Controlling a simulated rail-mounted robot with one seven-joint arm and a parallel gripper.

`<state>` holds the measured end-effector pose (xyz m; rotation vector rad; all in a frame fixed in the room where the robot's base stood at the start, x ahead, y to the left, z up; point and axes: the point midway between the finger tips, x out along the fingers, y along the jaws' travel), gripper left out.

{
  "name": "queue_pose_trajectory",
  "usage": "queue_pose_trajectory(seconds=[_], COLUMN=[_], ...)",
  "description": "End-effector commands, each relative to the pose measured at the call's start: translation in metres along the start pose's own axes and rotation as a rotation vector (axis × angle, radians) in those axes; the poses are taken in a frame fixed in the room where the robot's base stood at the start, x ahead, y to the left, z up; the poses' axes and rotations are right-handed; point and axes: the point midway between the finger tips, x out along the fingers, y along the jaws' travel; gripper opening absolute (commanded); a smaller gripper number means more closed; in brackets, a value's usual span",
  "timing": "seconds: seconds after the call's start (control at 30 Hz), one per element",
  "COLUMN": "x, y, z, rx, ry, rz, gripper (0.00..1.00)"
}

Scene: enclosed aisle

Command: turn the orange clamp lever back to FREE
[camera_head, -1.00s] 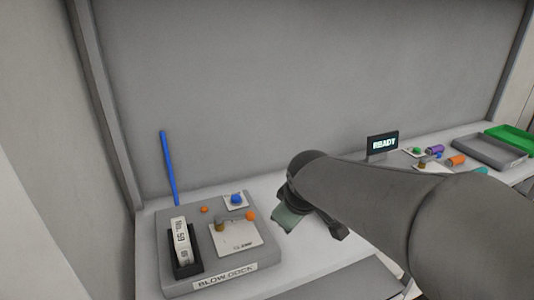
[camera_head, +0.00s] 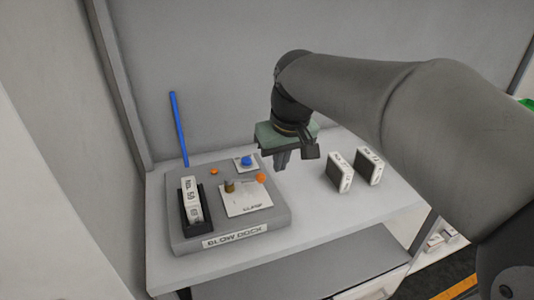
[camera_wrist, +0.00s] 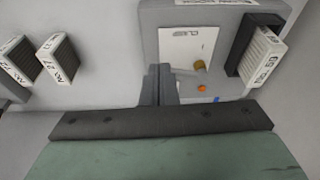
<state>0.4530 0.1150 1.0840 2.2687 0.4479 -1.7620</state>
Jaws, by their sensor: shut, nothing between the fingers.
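The clamp plate (camera_head: 245,203) is a white square on the grey BLOW DOCK block (camera_head: 228,227). It carries a brass post (camera_head: 230,186), and the lever's orange end (camera_head: 260,178) shows at the plate's right edge. My gripper (camera_head: 282,163) is shut and empty, pointing down above the table to the right of the orange end, apart from it in the picture. In the wrist view the shut fingers (camera_wrist: 160,80) stand left of the brass post (camera_wrist: 200,66). The orange end does not show there, apparently hidden by the fingers. FREE marking is not legible.
A blue knob (camera_head: 247,160) and small orange button (camera_head: 214,171) sit behind the plate. A labelled cartridge stands in a black holder (camera_head: 184,211) at left. A blue rod (camera_head: 179,128) rises behind. Two cartridges (camera_head: 338,172) (camera_head: 369,166) stand right; table between is clear.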

Motion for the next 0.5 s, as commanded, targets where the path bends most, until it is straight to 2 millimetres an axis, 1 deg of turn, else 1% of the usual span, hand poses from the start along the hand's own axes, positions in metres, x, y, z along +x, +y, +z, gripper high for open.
queue_pose_trajectory(seconds=[0.03, 0.1, 0.17, 0.23, 0.37, 0.5], x=[0.0, 0.001, 0.006, 0.015, 0.042, 0.073], y=[-0.003, -0.004, -0.004, -0.004, -0.004, -0.004], z=[-0.007, -0.011, -0.011, -0.011, -0.011, -0.011], rx=[-0.011, -0.019, -0.02, -0.019, -0.019, -0.019], ry=[0.007, 0.01, 0.01, 0.009, 0.006, 0.007], rz=[-0.002, -0.003, -0.003, -0.003, -0.003, -0.003], gripper=[0.0, 0.0, 0.0, 0.0, 0.0, 0.0])
